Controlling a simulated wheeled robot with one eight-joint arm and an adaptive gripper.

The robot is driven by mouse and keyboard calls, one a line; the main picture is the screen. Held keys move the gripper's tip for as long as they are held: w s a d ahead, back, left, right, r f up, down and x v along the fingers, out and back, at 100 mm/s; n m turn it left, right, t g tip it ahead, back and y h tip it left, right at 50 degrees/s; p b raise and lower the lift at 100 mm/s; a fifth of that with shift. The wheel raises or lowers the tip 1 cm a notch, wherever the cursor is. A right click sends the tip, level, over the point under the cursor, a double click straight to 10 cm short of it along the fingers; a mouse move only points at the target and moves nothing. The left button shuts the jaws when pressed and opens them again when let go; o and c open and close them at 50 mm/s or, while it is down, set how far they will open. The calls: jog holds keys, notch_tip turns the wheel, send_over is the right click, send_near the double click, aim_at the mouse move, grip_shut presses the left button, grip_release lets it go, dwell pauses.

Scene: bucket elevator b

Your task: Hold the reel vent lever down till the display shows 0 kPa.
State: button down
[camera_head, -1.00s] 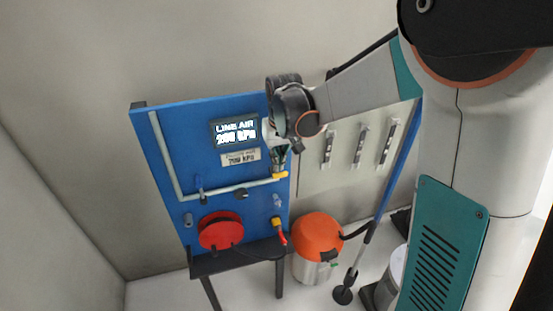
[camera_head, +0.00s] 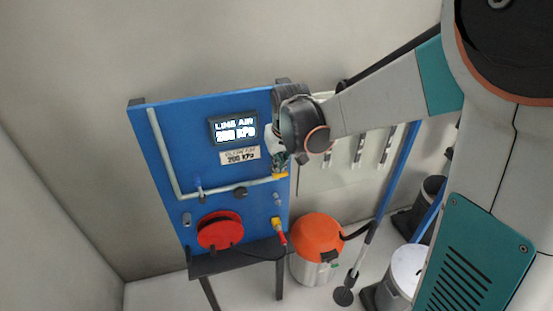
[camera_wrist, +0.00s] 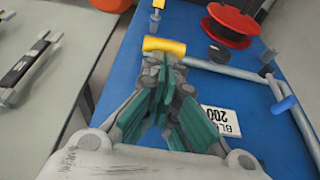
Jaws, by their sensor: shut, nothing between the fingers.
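The display (camera_head: 234,129) on the blue panel (camera_head: 168,125) reads LINE AIR and looks like 200 kPa. A yellow handle (camera_head: 280,176) is at the right end of the grey pipe. In the wrist view this yellow handle (camera_wrist: 164,46) lies just beyond my fingertips; I cannot tell whether they touch it. My gripper (camera_head: 279,163) is shut and empty, its green fingers (camera_wrist: 160,72) together. Lower down, a red lever (camera_head: 282,239) hangs from a yellow fitting, right of the red reel (camera_head: 220,230). I cannot read which lever is the reel vent.
A blue-handled valve (camera_head: 199,183) and a dark knob (camera_head: 240,192) sit along the pipe. An orange-topped canister (camera_head: 317,240) stands on the floor right of the panel. Several tools hang on a pale board (camera_head: 325,175).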

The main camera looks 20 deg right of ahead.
aim_at(281, 176)
jog(key=s+f+t+b, duration=0.1)
jog(key=t+b, duration=0.1)
jog(key=s+f+t+b, duration=0.1)
jog(key=f+t+b, duration=0.1)
jog(key=b, duration=0.1)
jog(key=shift+s+f, duration=0.15)
jog(key=shift+s, duration=0.25)
jog(key=f+t+b, duration=0.1)
jog(key=b, duration=0.1)
jog(key=s+f+t+b, duration=0.1)
jog(key=b, duration=0.1)
jog(key=shift+s+f, duration=0.15)
jog(key=shift+f, duration=0.05)
dwell(3.2)
jog(key=shift+r, duration=0.15)
jog(key=w+r+p+v, duration=0.1)
jog(key=p+v, duration=0.3)
jog(key=v, duration=0.8)
jog(key=shift+r, duration=0.8)
jog(key=shift+w+a, duration=0.1)
jog(key=shift+w, duration=0.05)
